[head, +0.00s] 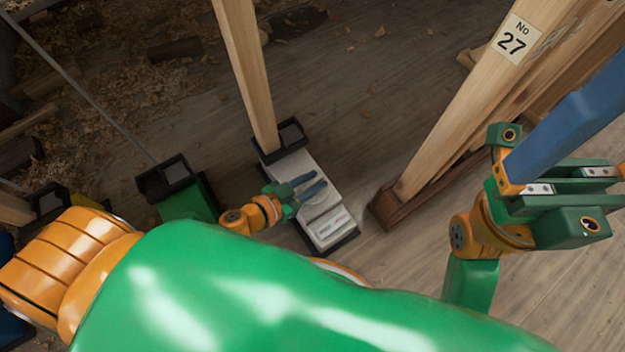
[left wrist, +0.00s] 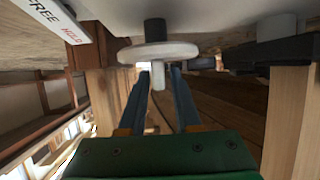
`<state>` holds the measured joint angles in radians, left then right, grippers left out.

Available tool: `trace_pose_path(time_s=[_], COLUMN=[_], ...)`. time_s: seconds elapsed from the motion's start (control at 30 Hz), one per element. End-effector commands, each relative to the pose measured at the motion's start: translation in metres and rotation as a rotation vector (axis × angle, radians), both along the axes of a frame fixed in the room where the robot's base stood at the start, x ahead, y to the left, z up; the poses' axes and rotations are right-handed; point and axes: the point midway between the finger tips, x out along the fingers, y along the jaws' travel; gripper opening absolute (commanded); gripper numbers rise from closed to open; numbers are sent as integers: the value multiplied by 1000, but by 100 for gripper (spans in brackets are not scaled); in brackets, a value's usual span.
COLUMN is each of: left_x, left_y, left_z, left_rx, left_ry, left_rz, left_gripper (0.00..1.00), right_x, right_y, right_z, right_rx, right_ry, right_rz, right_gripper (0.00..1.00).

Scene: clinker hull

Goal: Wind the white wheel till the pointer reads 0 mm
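The white wheel (left wrist: 178,50) shows in the left wrist view as a pale disc on a dark shaft under a pale housing. A short pale peg (left wrist: 157,84) hangs from its underside. My left gripper (left wrist: 159,71) has its two blue fingers apart, one on each side of the peg, with gaps visible. In the head view my left gripper (head: 304,188) is over the white unit (head: 298,167) at the foot of a wooden post. The wheel is not distinguishable there. No pointer or mm reading is legible. My right gripper (head: 580,130) is partly out of frame at the right.
A label (left wrist: 58,18) reading FREE and HOLD is at the wrist view's upper left. A green unit (head: 188,204) stands left of the white one. A timber (head: 470,110) marked No 27 slants at the right. Wood shavings litter the floor. My green arm fills the foreground.

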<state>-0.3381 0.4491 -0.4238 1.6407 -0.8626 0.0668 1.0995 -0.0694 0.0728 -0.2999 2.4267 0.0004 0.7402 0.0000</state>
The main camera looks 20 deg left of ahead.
Motion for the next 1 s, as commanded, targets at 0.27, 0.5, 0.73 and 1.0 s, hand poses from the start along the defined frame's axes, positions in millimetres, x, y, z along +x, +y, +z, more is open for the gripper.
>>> trace_pose_path(time_s=[0.27, 0.5, 0.73, 1.0], left_x=[0, 0, 1, 2], left_y=[0, 0, 1, 2], left_z=[0, 1, 3, 0], left_rx=[0, 2, 5, 6], left_ry=[-1, -1, -3, -4], left_rz=[0, -32, -164, -410], left_gripper=[0, 0, 0, 0], right_x=[0, 0, 3, 3], right_y=[0, 0, 1, 1], right_z=[0, 2, 5, 1], right_rx=[0, 1, -5, -13], right_ry=[1, 1, 34, 58], right_rz=[0, 1, -3, -5], right_gripper=[100, 100, 100, 100])
